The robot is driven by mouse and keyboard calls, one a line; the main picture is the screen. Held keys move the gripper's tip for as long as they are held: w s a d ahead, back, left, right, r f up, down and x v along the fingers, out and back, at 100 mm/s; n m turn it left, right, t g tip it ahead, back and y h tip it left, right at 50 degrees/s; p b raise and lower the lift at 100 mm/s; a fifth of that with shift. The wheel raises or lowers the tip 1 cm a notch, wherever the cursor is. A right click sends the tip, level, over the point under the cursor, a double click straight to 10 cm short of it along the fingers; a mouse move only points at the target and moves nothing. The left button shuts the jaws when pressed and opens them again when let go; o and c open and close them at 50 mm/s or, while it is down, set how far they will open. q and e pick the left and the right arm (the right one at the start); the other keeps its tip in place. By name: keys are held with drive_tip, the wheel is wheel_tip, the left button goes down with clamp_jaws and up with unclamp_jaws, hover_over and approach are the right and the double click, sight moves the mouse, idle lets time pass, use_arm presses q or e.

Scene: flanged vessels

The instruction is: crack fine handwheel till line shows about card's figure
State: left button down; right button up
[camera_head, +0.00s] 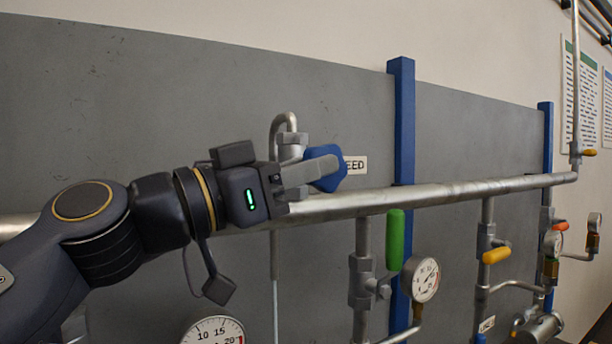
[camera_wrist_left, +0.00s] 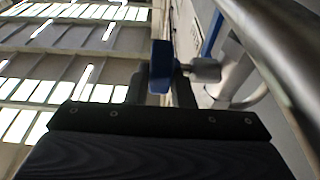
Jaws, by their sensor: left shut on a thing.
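My left gripper (camera_head: 312,171) is shut on a blue handwheel (camera_head: 328,168) on the pipework, just above the long horizontal pipe. In the left wrist view the blue handwheel (camera_wrist_left: 161,66) stands edge-on between the two fingers, with its metal stem to the right. A label ending in "EED" (camera_head: 354,165) sits behind the wheel, partly covered by it. A round gauge (camera_head: 424,279) with a white face hangs right of centre; its figures are too small to read surely. Another gauge (camera_head: 214,332) is cut off at the bottom edge. My right gripper is not in view.
A long steel pipe (camera_head: 450,192) runs across under the wheel. A green lever (camera_head: 395,240), a yellow lever (camera_head: 496,255) and blue posts (camera_head: 403,120) stand to the right. Printed sheets (camera_head: 580,97) hang on the far right wall.

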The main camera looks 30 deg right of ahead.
use_arm(q)
drive_tip(key=c, duration=1.5)
unclamp_jaws()
drive_tip(key=shift+c, duration=0.2)
drive_tip(key=shift+a, duration=0.1)
drive_tip(key=s+a+b, duration=0.1)
drive_tip(key=a+b, duration=0.3)
drive_tip(key=a, duration=1)
drive_tip(key=shift+a+f+b, duration=0.3)
drive_tip(key=shift+a+f, duration=0.05)
drive_tip(key=shift+a, duration=0.05)
drive_tip(key=shift+s, duration=0.1)
